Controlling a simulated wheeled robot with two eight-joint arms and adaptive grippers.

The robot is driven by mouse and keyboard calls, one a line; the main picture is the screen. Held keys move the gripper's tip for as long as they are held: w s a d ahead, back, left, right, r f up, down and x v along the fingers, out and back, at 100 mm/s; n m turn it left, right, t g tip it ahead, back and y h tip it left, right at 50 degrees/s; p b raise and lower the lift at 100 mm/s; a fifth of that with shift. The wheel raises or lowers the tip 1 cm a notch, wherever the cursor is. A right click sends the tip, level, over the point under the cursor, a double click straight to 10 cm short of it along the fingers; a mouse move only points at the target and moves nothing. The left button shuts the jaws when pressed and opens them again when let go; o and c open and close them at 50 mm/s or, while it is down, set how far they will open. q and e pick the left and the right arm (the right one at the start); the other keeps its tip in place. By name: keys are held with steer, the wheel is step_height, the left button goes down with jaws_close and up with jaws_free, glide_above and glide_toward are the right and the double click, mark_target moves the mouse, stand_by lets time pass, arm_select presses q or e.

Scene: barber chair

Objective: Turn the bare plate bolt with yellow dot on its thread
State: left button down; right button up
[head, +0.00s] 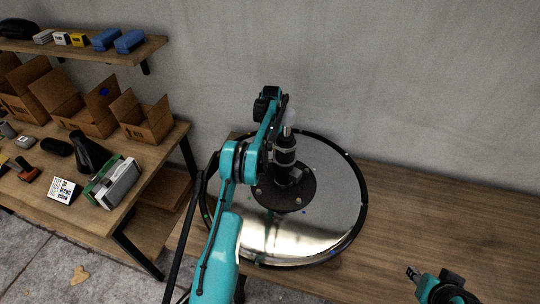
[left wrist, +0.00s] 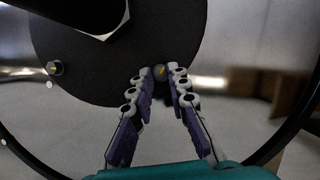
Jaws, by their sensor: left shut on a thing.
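A dark bolt with a yellow mark (left wrist: 160,72) stands at the edge of the round black plate (left wrist: 100,75). The purple fingers of my left gripper (left wrist: 159,80) are closed around it, with their white-rimmed tips at its two sides. A second dark bolt, also with a yellow mark (left wrist: 55,68), sits on the plate to the left, clear of the fingers. In the head view the black plate (head: 300,196) lies on the shiny round base (head: 325,225); my left arm reaches over it, and its fingertips are hidden. My right gripper (head: 411,272) is at the lower right, away from the base.
A dark upright column (head: 285,152) rises from the plate beside my left arm. The base rests on a wooden bench (head: 430,215), whose right side is clear. At left, a wooden table (head: 60,215) holds cardboard boxes (head: 145,119) and small items, below a wall shelf (head: 80,48).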

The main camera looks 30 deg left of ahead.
arm_select(q)
steer(key=shift+m, duration=0.6)
steer(key=c, duration=1.5)
jaws_free()
steer(key=shift+o, duration=0.2)
steer(key=shift+r, duration=0.1)
step_height(320, 180, up, 10)
